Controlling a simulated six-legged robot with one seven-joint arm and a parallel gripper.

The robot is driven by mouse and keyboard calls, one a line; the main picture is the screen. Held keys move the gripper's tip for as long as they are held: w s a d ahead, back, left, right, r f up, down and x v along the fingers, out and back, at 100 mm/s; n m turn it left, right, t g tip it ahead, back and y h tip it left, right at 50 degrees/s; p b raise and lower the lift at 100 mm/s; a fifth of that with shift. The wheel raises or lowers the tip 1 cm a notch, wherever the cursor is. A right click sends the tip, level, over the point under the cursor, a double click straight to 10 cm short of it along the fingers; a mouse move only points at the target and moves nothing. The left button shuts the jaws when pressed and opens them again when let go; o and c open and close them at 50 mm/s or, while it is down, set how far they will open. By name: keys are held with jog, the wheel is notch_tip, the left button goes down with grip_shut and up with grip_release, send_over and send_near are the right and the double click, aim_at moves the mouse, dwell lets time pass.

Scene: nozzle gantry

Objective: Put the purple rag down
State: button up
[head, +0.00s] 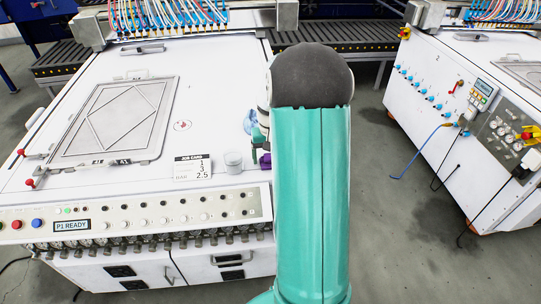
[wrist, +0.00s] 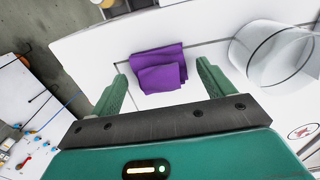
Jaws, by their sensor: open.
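The purple rag (wrist: 162,70) is folded and lies on the white machine top in the wrist view. Only a small part of the rag (head: 264,159) shows in the head view, the rest being hidden behind my arm. My gripper (wrist: 164,84) is open, with one green finger on each side of the rag and a gap visible at both sides. One green finger (head: 257,138) shows just left of my arm in the head view. The fingers do not press on the rag.
A clear cup (head: 233,161) stands left of the rag, and shows large in the wrist view (wrist: 272,52). A job card (head: 193,168) stands near the front edge. A framed plate (head: 115,118) lies at left. A second machine (head: 450,105) stands across the floor gap.

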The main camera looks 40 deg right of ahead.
aim_at(270, 155)
notch_tip(270, 155, up, 12)
jog(key=s+a+r+n+t+h, duration=0.15)
jog(key=a+r, duration=0.25)
jog(key=a, duration=0.5)
jog(key=s+a+r+n+t+y, duration=0.1)
jog(key=s+a+r+n, duration=0.15)
jog(key=a+r, duration=0.45)
jog(key=s+a+f+n+t, duration=0.2)
jog(key=s+a+t, duration=0.1)
jog(key=s+a, duration=0.9)
jog(key=a, duration=0.3)
jog(key=shift+s+f+n, duration=0.15)
jog(key=shift+s+n, duration=0.15)
jog(key=shift+n, duration=0.1)
